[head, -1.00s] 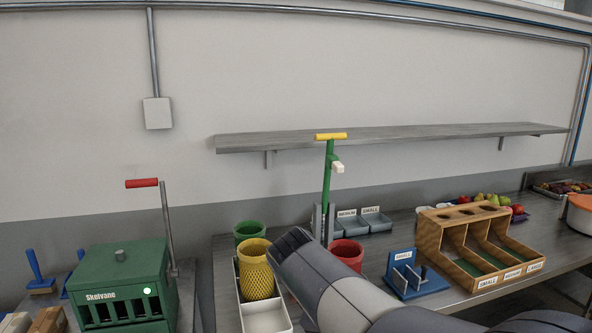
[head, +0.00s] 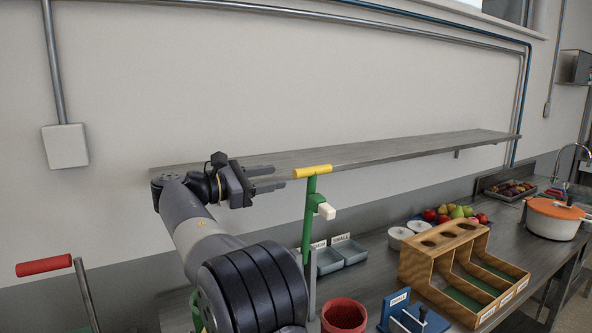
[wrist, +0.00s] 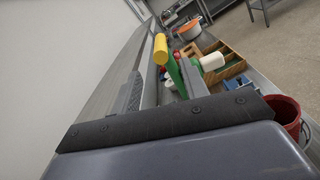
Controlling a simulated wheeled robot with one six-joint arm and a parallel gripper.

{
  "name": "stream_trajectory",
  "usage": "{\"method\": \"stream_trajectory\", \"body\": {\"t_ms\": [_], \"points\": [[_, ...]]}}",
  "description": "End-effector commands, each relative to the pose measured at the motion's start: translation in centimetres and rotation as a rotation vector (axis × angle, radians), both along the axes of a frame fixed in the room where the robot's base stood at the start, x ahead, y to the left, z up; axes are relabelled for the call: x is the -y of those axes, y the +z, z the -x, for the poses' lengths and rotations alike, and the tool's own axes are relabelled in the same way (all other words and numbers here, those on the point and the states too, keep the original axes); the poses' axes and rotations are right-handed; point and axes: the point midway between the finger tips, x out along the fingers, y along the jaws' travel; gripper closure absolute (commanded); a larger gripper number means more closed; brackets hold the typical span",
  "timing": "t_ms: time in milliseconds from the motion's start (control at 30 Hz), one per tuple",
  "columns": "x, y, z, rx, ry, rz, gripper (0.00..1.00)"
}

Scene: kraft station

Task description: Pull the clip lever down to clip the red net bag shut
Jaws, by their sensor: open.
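The clip lever is a green upright post (head: 309,215) with a yellow crossbar handle (head: 313,170) and a white block (head: 326,211) on its side. The handle is up. My gripper (head: 279,179) is open and empty, just left of the handle at about its height, fingers pointing right. In the wrist view the handle (wrist: 160,50) shows beyond and between the two fingers, apart from them. A red mesh cylinder (head: 344,316), likely the red net bag, stands at the lever's lower right; its bottom is cut off. My arm hides part of the lever's base.
A wall shelf (head: 420,150) runs behind the lever. Grey bins (head: 345,252), a wooden sorter (head: 455,265) and a blue stand (head: 405,312) stand right on the bench. A red-handled lever (head: 44,266) rises at the far left.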

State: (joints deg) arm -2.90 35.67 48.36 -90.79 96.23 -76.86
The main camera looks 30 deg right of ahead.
Motion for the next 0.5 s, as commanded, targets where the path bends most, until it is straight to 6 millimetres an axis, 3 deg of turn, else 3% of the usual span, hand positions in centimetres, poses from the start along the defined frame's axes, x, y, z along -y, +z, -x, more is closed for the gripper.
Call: {"method": "stream_trajectory", "body": {"t_ms": [300,500], "points": [[6.2,0.2,0.5,0.001,-0.003,-0.001,0.58],[8.5,0.1,0.6,0.000,0.000,-0.002,0.58]]}}
